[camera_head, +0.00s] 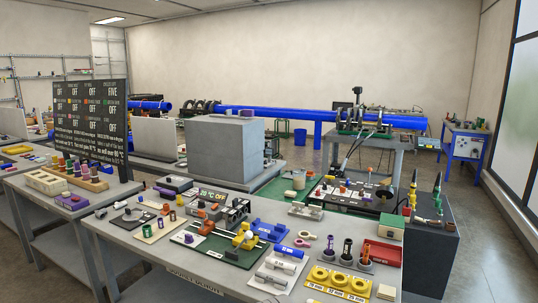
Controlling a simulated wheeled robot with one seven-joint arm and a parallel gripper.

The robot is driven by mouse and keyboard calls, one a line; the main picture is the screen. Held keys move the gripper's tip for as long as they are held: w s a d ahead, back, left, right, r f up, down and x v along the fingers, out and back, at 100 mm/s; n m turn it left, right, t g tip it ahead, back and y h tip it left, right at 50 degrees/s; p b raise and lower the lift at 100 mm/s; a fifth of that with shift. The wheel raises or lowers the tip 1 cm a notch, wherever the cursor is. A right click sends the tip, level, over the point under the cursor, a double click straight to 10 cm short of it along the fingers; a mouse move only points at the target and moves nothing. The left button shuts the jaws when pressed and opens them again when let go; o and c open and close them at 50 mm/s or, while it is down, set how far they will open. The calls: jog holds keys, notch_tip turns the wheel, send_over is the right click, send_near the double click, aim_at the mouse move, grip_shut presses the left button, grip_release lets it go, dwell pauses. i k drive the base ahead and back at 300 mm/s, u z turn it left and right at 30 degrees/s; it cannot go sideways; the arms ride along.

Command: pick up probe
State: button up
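No part of my gripper shows in the head view. I cannot tell for sure which of the small items is the probe. Several slim tools lie or stand on the front grey table (150,248).
A tall grey box (224,152) stands behind the front table. A red tray (382,254) and a yellow ring board (338,283) fill the table's right end. A black sign (92,120) stands at left. A blue pipe (290,114) crosses behind. Floor is clear at right.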

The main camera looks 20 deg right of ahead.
aim_at(269, 150)
jog(key=z, duration=2.65)
jog(key=i, duration=4.9)
jog(key=u, duration=1.25)
jog(key=i, duration=3.55)
jog(key=u, duration=1)
